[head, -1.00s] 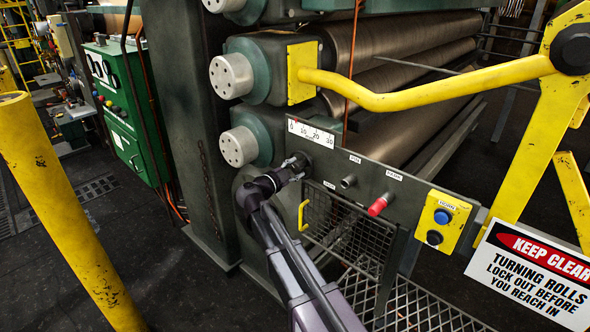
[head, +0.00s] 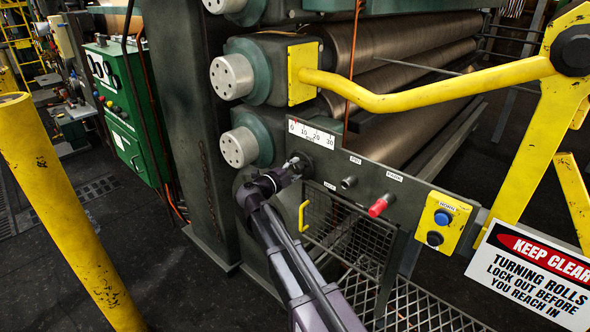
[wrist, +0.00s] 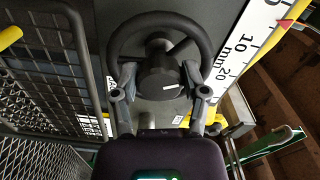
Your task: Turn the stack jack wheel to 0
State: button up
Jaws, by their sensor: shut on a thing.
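The jack wheel (wrist: 200,38) is a black handwheel with a dark hub (wrist: 160,75) bearing a short white mark. It fills the upper middle of the wrist view. My gripper (wrist: 161,92) has one finger on each side of the hub and is shut on the wheel. In the head view my gripper (head: 299,163) is at the panel below the white scale (head: 312,132), and it hides most of the wheel. The scale (wrist: 238,60) also shows in the wrist view, with a red pointer (wrist: 285,23) at its edge, beyond the 10. I cannot read its exact value.
Right of the wheel, the panel has a dark knob (head: 348,182), a red knob (head: 379,206) and a yellow button box (head: 441,222). A mesh guard (head: 350,235) with a yellow handle (head: 303,216) is below. A yellow bar (head: 430,88) crosses above. Rolls (head: 400,45) lie behind.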

jog(key=shift+w+d+r, duration=0.1)
jog(key=shift+w+r, duration=0.05)
jog(key=shift+w, duration=0.1)
jog(key=o, duration=1)
jog(key=shift+o, duration=0.7)
jog(key=shift+d, duration=0.15)
jog(key=shift+s, duration=0.15)
jog(key=v, duration=1.2)
